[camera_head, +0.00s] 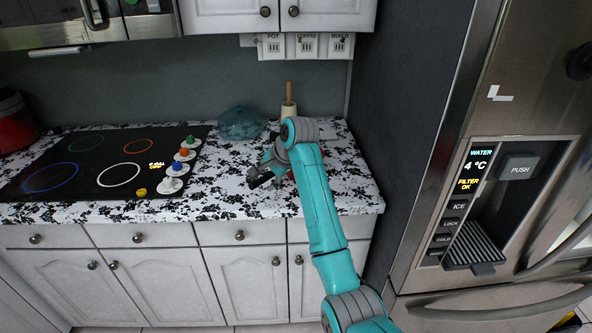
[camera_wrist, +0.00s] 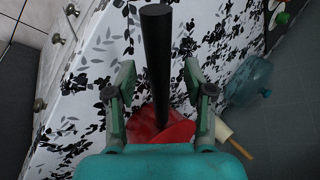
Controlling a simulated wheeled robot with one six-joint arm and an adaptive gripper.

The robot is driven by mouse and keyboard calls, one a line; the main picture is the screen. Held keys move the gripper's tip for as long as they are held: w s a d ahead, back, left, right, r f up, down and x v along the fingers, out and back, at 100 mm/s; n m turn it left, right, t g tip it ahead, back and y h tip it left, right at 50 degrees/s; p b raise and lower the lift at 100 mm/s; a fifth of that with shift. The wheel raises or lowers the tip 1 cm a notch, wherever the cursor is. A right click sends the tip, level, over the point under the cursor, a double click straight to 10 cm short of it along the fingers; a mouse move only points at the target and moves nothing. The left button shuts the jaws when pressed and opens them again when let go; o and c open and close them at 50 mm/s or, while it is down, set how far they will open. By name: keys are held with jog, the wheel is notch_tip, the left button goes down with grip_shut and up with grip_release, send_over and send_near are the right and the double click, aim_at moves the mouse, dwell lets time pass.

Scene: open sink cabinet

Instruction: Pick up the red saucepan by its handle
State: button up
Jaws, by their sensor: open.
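The red saucepan (camera_wrist: 145,128) shows in the wrist view, partly hidden behind my gripper's body. Its long black handle (camera_wrist: 156,50) runs up the picture between the two fingers. My gripper (camera_wrist: 158,80) is open, with one finger on each side of the handle and a visible gap on both sides. I cannot tell how deep the handle lies between the fingers. In the head view my gripper (camera_head: 262,176) is low over the right part of the counter, and my arm hides nearly all of the saucepan.
The floral counter (camera_head: 225,180) holds a blue translucent jug (camera_head: 240,124) and a pale holder with a wooden handle (camera_head: 288,106) behind my gripper. The stove with knobs (camera_head: 100,165) is to the left. A dark side wall and the fridge (camera_head: 470,110) bound the right.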

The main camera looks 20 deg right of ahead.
jog(key=shift+w+f, duration=0.15)
jog(key=shift+f, duration=0.1)
grip_shut()
jog(key=shift+r, duration=0.1)
jog(key=shift+r, duration=0.2)
jog(key=shift+r, duration=4.75)
